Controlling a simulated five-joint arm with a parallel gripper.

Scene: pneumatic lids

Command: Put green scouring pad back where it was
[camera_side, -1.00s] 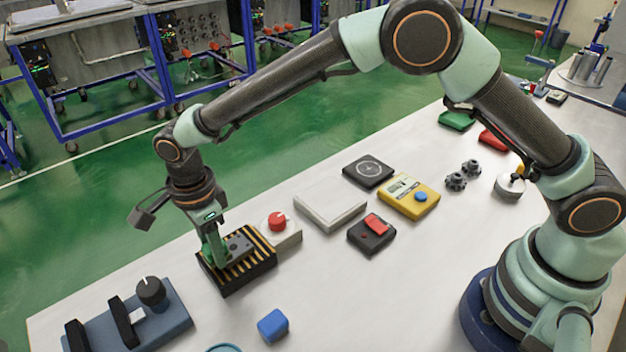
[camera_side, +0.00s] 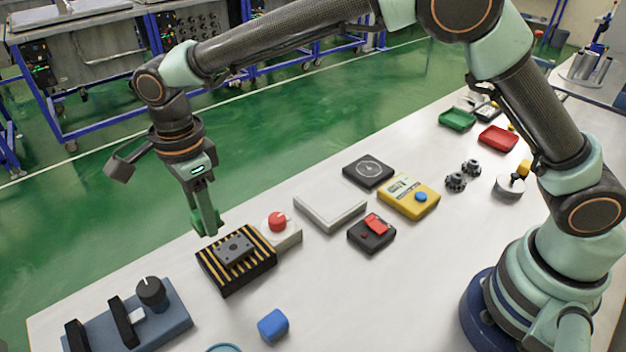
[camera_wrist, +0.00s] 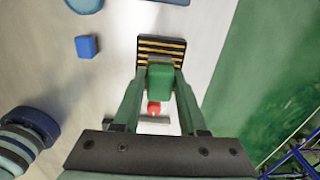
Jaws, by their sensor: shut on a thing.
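My gripper (camera_side: 206,222) hangs fingers-down just above and behind the black-and-yellow striped box (camera_side: 225,283). It is shut on the green scouring pad (camera_wrist: 160,82), a green block between the fingers in the wrist view. In the side view the pad (camera_side: 207,222) blends with the green fingers, so its edges are hard to make out. A dark grey plate (camera_side: 235,248) with small holes lies on top of the striped box. In the wrist view the striped box (camera_wrist: 150,40) shows beyond the pad, which hides part of it.
A white box with a red knob (camera_side: 277,221) stands right beside the striped box. A blue fixture with a black knob (camera_side: 151,291) is at front left, a blue cube (camera_side: 273,325) in front. A pale flat box (camera_side: 330,212) lies farther right. Bare table lies front right.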

